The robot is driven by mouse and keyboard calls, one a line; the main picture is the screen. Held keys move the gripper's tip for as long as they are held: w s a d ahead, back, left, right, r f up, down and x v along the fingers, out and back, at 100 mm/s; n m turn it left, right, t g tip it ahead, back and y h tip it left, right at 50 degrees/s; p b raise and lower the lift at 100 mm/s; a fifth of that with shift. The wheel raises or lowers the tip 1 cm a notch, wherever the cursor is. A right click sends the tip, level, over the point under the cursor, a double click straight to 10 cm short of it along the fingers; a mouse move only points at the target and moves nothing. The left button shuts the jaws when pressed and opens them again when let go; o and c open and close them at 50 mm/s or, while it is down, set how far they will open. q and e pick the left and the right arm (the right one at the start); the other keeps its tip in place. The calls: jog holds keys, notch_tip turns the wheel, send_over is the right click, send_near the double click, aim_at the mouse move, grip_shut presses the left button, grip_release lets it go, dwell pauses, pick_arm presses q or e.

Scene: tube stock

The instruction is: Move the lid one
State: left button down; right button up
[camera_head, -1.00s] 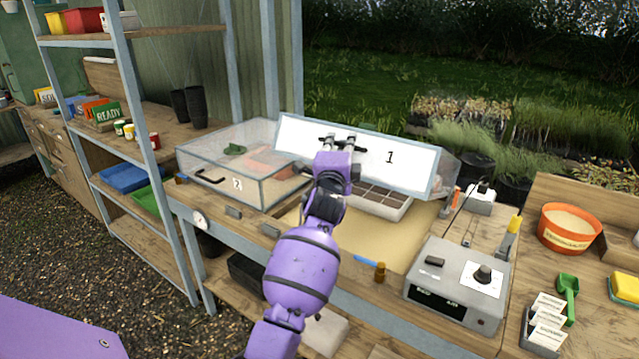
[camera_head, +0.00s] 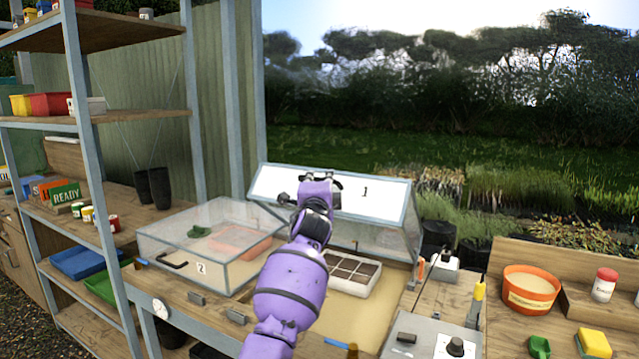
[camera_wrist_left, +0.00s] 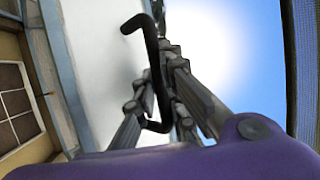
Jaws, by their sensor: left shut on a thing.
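The lid marked 1 (camera_head: 385,197) is a pale panel in a grey frame, tilted up over the right-hand propagator on the bench. My left gripper (camera_head: 320,180) is at the lid's upper edge, shut on its black handle. In the left wrist view the dark handle (camera_wrist_left: 153,60) runs between the fingers (camera_wrist_left: 158,95), with the white lid panel (camera_wrist_left: 105,70) beside it. A seed tray with dark cells (camera_head: 352,268) shows beneath the lid. The lid marked 2 (camera_head: 225,215) is clear, with a black handle, and lies closed at the left. My right gripper is not in view.
A grey control box (camera_head: 435,335) stands at the right front of the bench. An orange bowl (camera_head: 532,290) stands on the right bench. A shelf unit with a metal post (camera_head: 95,170) rises at the left. Sandy floor is bare in front of the seed tray.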

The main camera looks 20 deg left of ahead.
pick_arm(q)
jog(key=c, duration=1.8)
grip_release()
jog(key=shift+f, duration=0.1)
jog(key=v, duration=1.2)
